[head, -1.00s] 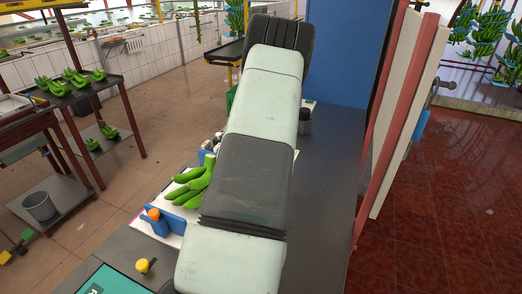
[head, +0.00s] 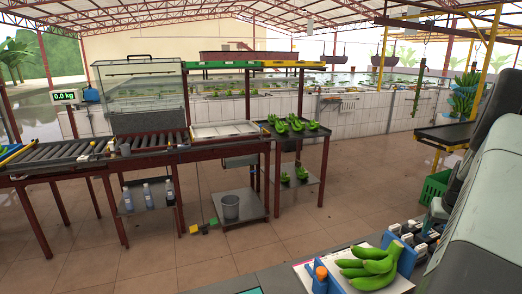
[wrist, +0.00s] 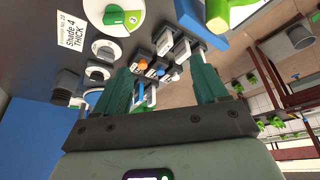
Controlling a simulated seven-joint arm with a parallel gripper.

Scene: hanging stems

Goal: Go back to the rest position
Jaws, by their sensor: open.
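My gripper (wrist: 163,85) shows in the wrist view as two green fingers set wide apart on a dark bar. It is open, with nothing held between the fingers. Beyond the fingers are the work table (wrist: 30,65) and small blue, white and orange items, apart from the fingers as far as I can tell. A green banana cluster (head: 368,262) lies on a white board beside a blue holder at the bottom right.
A rack (head: 268,160) with banana clusters, a roller conveyor (head: 60,155) and a grey bucket (head: 230,207) stand to the left. The wrist view shows a card (wrist: 75,30) reading "Shade 4 THICK". The tiled floor (head: 300,245) is largely open.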

